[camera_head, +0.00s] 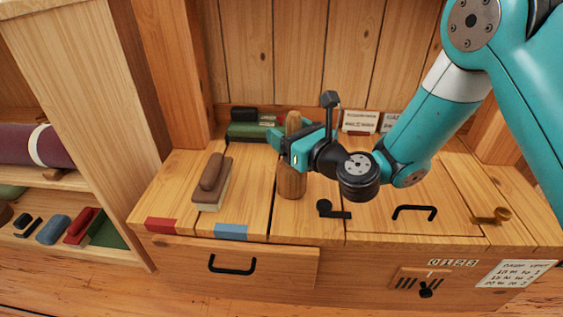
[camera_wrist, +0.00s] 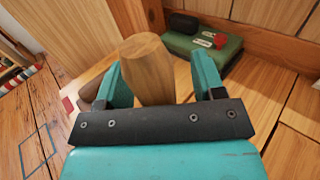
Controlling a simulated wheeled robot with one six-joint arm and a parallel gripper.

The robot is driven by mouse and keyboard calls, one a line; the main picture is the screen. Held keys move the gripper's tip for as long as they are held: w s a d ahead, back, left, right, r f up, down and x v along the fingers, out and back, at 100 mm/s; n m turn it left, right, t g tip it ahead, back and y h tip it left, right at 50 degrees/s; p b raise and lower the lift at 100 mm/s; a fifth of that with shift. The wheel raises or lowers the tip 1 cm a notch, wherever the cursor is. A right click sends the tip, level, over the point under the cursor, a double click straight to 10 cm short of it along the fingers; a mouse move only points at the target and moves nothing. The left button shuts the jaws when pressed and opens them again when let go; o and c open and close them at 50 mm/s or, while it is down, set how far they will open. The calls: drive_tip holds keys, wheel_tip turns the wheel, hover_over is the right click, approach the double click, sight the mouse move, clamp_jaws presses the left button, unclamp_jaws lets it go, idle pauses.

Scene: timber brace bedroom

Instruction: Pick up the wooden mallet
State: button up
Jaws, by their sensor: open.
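The wooden mallet (camera_head: 291,182) appears as a rounded wooden piece on the bench top, partly hidden behind my gripper in the head view. In the wrist view a thick, rounded wooden part of it (camera_wrist: 150,68) stands between the two teal fingers. My gripper (camera_head: 283,143) is open with one finger on each side of that part. Some space shows beside the right finger; I cannot tell whether the left finger touches it. The rest of the mallet's shape is hidden.
A brown brush-like block (camera_head: 212,182) lies left of the mallet. A green case (camera_head: 248,131) with a black item on it stands behind. A black latch (camera_head: 332,210), a black handle (camera_head: 414,212) and a brass hook (camera_head: 490,216) are to the right.

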drive_tip(key=c, duration=1)
wheel_tip(320, 180, up, 20)
drive_tip(key=p, duration=1.6)
drive_tip(key=shift+p, duration=0.3)
